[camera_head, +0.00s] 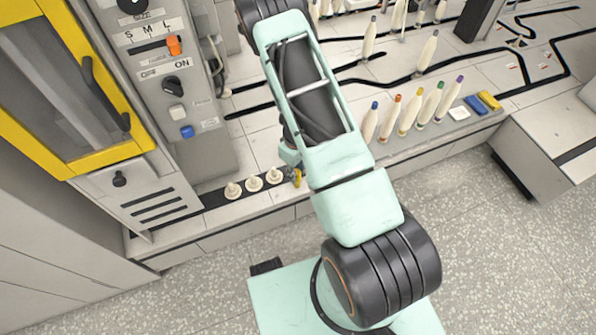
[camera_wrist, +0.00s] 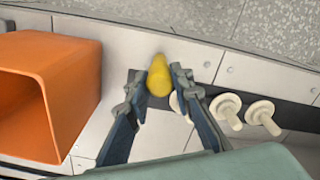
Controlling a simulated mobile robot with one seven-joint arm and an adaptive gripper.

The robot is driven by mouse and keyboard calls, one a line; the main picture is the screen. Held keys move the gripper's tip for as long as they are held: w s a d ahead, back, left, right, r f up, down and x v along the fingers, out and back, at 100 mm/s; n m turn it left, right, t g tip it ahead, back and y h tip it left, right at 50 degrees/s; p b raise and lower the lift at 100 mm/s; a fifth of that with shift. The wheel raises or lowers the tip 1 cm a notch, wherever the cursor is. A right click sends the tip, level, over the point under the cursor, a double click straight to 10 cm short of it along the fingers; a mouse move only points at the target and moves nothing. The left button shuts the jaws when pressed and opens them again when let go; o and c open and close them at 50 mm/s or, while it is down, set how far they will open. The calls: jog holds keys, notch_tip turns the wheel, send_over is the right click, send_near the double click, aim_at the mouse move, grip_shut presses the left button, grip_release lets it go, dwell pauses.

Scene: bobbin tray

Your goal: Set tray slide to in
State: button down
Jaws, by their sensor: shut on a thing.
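My gripper (camera_wrist: 160,74) is shut on a yellow rounded piece (camera_wrist: 158,78), with one finger on each side of it. The yellow piece stands at the end of a dark strip (camera_wrist: 290,114) along the front edge of the bench. It also shows small in the head view (camera_head: 296,178), beside my arm. Three cream pegs (camera_wrist: 226,106) stand in a row on the strip to its right in the wrist view. No part is clearly marked as the tray slide, so I cannot tell its position. My arm hides part of the bench in the head view.
An orange open bin (camera_wrist: 75,75) is close at the left in the wrist view. A control panel (camera_head: 165,75) with an orange slider (camera_head: 174,45) stands left in the head view. Several coloured-tip bobbins (camera_head: 410,112) stand right of my arm.

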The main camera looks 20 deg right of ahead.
jog(key=a, duration=0.9)
jog(key=s+a, duration=0.1)
jog(key=a, duration=0.3)
jog(key=shift+a, duration=0.2)
jog(key=c, duration=1.7)
grip_release()
jog(key=shift+r, duration=0.1)
notch_tip(320, 180, up, 12)
jog(key=shift+f, duration=0.1)
